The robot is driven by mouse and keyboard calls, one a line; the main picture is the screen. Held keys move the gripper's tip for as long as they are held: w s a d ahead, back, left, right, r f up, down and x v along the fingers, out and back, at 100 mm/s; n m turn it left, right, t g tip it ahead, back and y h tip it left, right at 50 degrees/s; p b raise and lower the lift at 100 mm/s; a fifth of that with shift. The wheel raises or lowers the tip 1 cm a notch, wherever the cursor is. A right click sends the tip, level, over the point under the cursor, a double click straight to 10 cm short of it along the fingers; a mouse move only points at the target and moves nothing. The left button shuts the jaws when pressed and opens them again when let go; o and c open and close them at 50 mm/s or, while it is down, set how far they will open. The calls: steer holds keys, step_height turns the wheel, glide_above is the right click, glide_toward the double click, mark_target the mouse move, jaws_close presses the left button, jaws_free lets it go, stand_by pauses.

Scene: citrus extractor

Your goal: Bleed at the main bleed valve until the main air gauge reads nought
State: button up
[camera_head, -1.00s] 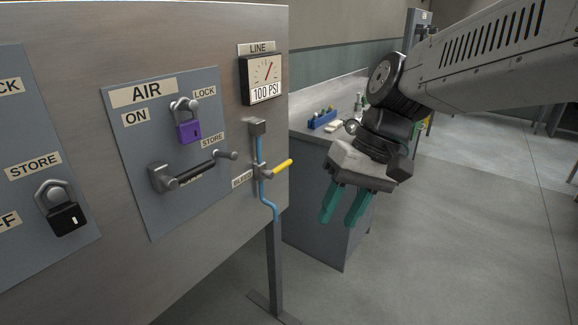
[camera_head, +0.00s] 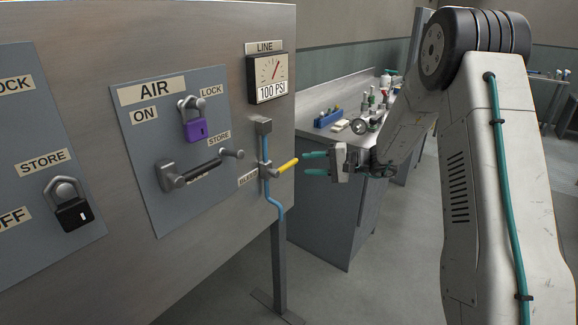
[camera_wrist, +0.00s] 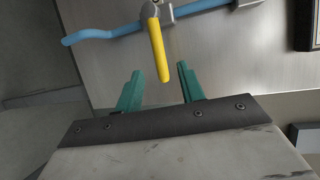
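The bleed valve's yellow handle (camera_head: 285,166) sticks out from the blue line (camera_head: 265,150) on the panel's right edge, beside the partly hidden BLEED label (camera_head: 247,178). In the wrist view the yellow handle (camera_wrist: 156,50) lies just ahead of the fingertips, and the blue pipe (camera_wrist: 105,34) runs behind it. My gripper (camera_head: 304,163) points left at the handle; its green fingers are apart with nothing between them. It also shows in the wrist view (camera_wrist: 159,74). The LINE gauge (camera_head: 270,78) above reads 100 PSI, its needle tilted right of upright.
The AIR plate (camera_head: 180,120) carries a purple padlock (camera_head: 195,129) at LOCK and a black-gripped handle (camera_head: 198,170). A black padlock (camera_head: 73,214) hangs at STORE on the left plate. A bench (camera_head: 325,205) with bottles stands behind my gripper.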

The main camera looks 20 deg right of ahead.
mark_target(292, 165)
steer(key=x, duration=0.7)
steer(key=shift+w+a+f, duration=0.1)
steer(key=shift+w+a, duration=0.1)
steer(key=shift+a, duration=0.05)
jaws_close()
